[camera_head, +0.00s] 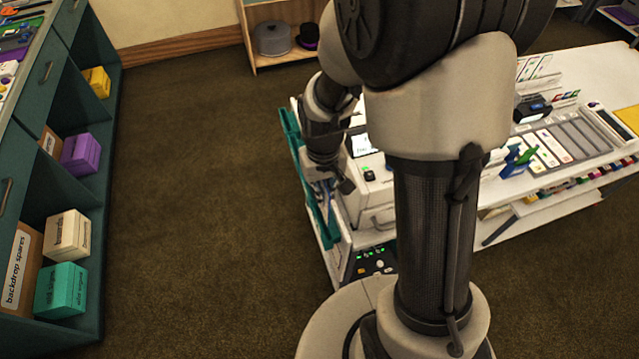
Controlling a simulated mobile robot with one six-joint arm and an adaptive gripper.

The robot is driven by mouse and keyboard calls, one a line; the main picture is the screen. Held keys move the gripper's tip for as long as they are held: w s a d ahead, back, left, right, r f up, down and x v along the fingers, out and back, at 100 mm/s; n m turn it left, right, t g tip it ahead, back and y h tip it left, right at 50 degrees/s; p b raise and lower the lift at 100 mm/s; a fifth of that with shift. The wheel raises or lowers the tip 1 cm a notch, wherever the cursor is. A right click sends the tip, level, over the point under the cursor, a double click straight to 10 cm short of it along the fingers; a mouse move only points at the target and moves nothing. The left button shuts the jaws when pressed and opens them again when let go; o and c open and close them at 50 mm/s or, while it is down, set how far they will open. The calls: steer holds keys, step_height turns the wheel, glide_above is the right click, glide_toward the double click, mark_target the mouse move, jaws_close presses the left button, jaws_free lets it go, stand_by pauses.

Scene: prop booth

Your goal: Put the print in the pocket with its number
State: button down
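My gripper (334,183) points down at the left end of the white table, beside a white printer-like machine. The arm and the small scale hide its fingertips, so I cannot tell whether it is open or holds anything. The machine (377,198) has a small lit screen (361,144) and a green button. Teal pocket-like holders (291,127) line the table's left edge, close to my gripper. Small blue-white bits show at the gripper, too small to identify. I cannot make out a print or any pocket number.
A grey compartmented tray (586,134) with cards lies on the table (590,64) at right, near blue and green clip-like items (518,160). A teal shelf unit (98,206) with boxes stands at left. A low wooden shelf (262,60) stands behind. Brown carpet between is clear.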

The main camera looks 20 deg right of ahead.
steer(key=shift+s+f, duration=0.1)
steer(key=shift+f, duration=0.05)
steer(key=shift+d+f+b, duration=0.15)
steer(key=shift+f+b, duration=1.8)
steer(key=shift+f, duration=0.4)
steer(key=shift+f, duration=0.35)
steer(key=shift+f+b, duration=2.65)
steer(key=shift+f, duration=0.4)
steer(key=c, duration=1.7)
jaws_free()
